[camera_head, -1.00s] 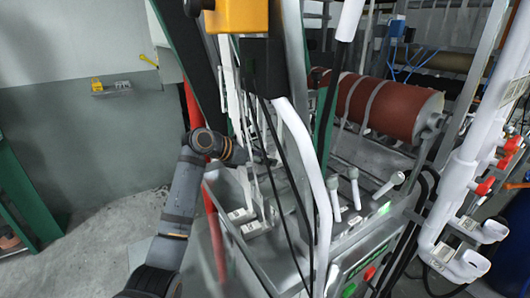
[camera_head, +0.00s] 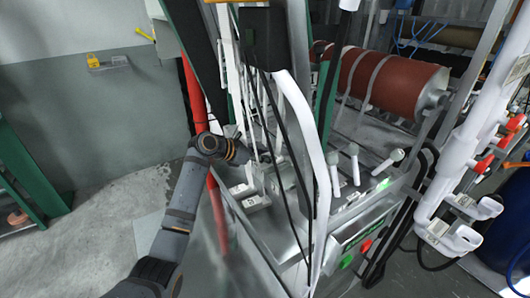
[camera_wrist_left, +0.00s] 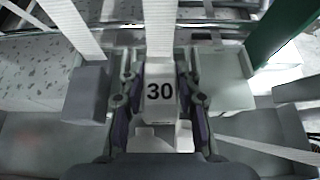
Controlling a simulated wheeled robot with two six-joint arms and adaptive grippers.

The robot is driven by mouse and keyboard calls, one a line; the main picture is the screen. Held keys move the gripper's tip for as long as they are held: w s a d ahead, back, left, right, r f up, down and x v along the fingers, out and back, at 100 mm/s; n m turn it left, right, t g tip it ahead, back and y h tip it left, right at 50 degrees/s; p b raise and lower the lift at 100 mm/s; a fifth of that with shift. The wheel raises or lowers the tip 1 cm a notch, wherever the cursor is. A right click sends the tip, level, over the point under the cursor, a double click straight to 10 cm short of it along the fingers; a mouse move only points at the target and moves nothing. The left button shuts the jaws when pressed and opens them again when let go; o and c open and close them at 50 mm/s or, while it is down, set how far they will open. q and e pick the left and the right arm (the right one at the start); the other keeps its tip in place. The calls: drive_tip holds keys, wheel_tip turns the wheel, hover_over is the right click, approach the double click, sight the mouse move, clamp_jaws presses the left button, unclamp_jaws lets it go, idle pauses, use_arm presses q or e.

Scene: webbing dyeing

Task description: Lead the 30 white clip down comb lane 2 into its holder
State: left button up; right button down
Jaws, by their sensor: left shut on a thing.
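The white clip (camera_wrist_left: 160,92) marked 30 is upright between the fingers of my left gripper (camera_wrist_left: 160,88), at the middle of the left wrist view. The gripper is shut on it. A white webbing strap (camera_wrist_left: 160,28) runs up from the clip. In the head view my left gripper (camera_head: 258,157) reaches in among the straps, and the clip cannot be made out there. I cannot tell which comb lane or holder is which. My right gripper is out of view.
Small white labelled pieces (camera_head: 256,203) sit on the metal machine just below my left gripper. A red post (camera_head: 196,95) stands close behind my left arm. White-handled levers (camera_head: 355,165) and a white curved tube (camera_head: 310,130) stand to the right. Open floor lies at the left.

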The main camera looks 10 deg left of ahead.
use_arm(q)
drive_tip(key=o, duration=1.2)
drive_tip(key=shift+o, duration=0.2)
drive_tip(key=v, duration=1.2)
drive_tip(key=shift+f, duration=0.1)
